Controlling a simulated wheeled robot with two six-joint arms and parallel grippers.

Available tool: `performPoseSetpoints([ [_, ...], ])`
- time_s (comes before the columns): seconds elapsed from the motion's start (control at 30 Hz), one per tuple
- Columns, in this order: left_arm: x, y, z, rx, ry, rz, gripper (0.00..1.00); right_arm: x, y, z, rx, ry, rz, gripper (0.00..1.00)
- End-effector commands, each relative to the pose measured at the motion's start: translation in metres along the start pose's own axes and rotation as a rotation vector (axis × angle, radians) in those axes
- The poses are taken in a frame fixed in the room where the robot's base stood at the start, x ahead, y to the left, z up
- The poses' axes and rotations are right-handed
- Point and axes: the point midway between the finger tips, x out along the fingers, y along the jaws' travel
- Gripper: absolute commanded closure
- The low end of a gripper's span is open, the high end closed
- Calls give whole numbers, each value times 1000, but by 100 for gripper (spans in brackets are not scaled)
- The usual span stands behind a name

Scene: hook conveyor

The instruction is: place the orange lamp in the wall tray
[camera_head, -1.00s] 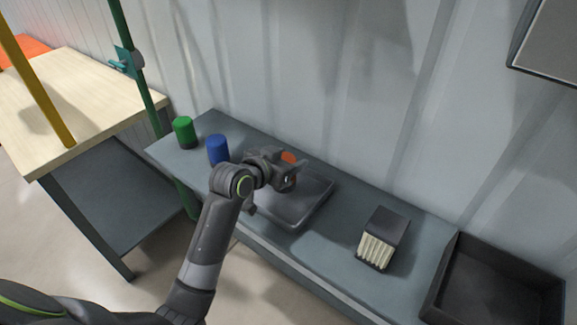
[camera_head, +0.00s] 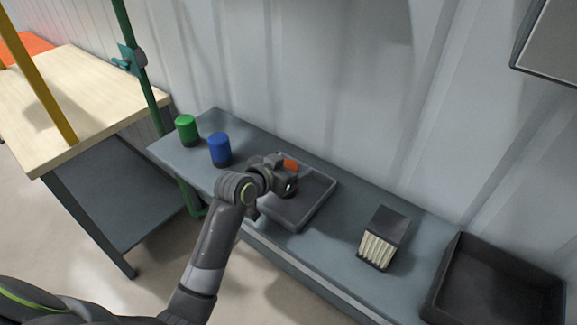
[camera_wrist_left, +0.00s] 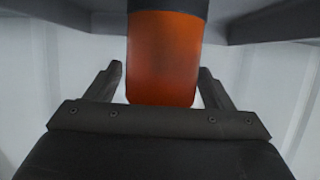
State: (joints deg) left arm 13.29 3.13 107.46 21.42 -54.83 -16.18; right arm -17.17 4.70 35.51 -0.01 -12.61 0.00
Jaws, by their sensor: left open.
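The orange lamp (camera_head: 291,165) shows as a small patch behind my left gripper (camera_head: 286,183), at the back of the dark shallow tray (camera_head: 314,205) on the grey wall shelf. In the left wrist view, the lamp (camera_wrist_left: 165,60) has an orange body and a dark base at the top of the picture. The left gripper's fingers (camera_wrist_left: 160,88) are open, one on each side of the lamp, with gaps showing. The gripper hides most of the lamp in the head view, so its exact footing cannot be told. My right gripper is not in view.
A blue lamp (camera_head: 219,149) and a green lamp (camera_head: 187,130) stand left on the shelf (camera_head: 335,245). A dark box with pale ribs (camera_head: 384,240) and a dark open bin (camera_head: 495,285) stand right. A green post (camera_head: 140,62) rises near the wooden table (camera_head: 95,100).

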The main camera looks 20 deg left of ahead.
Motion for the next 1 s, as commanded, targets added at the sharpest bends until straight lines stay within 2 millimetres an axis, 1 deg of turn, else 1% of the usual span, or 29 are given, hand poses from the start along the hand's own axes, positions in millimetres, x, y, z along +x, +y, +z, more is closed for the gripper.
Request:
performPoseSetpoints([
  [0.07,-1,0,-4,0,1,0,25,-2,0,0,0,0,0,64],
  [0.13,-5,0,-2,0,0,-1,25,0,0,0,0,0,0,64],
  [0.23,-15,-1,-2,1,1,-2,25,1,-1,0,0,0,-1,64],
  [0.37,-35,0,-1,2,1,-1,25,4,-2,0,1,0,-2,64],
  [0.6,-78,-1,-2,3,2,-2,25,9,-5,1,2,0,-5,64],
  [0.7,-94,0,-2,4,1,-1,25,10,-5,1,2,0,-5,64],
  [0.83,-110,-1,-2,2,-1,0,25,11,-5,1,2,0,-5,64],
  [1.0,-120,0,-3,1,1,0,25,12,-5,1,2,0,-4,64],
])
